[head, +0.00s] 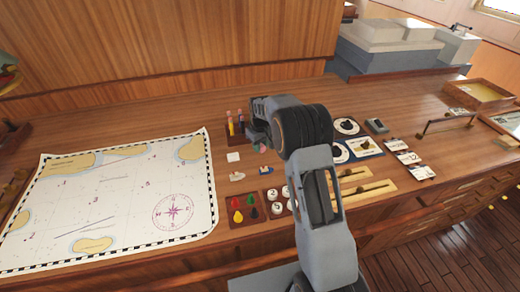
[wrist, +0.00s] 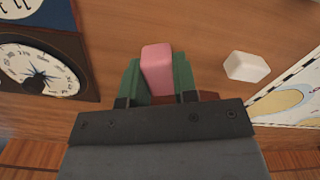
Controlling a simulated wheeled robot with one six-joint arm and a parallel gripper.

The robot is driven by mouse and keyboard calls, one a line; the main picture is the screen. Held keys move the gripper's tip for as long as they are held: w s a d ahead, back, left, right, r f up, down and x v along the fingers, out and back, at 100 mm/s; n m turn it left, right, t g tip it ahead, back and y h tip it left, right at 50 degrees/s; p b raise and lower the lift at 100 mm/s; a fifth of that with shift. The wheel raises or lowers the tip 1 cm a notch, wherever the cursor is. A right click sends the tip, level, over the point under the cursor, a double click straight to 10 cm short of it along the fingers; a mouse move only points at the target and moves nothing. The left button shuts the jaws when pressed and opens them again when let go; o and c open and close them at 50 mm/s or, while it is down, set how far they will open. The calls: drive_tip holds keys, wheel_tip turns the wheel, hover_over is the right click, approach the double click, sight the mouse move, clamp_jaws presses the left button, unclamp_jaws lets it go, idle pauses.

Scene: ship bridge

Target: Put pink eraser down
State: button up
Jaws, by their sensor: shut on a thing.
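The pink eraser (wrist: 157,70) is a rounded block between the two green fingertips of my gripper (wrist: 158,82) in the wrist view. Both fingers press against its sides, and its far end sticks out beyond them. In the head view a small bit of the pink eraser (head: 263,149) shows below my gripper (head: 258,143), which is mostly hidden by my arm. The wooden desk top (wrist: 205,30) is behind the eraser. I cannot tell whether the eraser touches the wood or hangs just above it.
A white block (wrist: 246,67) lies right of the eraser in the wrist view, near the chart (wrist: 290,100). A dial panel (wrist: 40,70) is at the left. In the head view, small boat pieces (head: 265,170) and a tray of coloured pieces (head: 243,209) are close by.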

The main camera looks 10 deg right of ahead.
drive_tip(key=shift+f, duration=1.3)
drive_tip(key=shift+f, duration=0.1)
drive_tip(key=shift+f, duration=0.15)
drive_tip(key=o, duration=0.8)
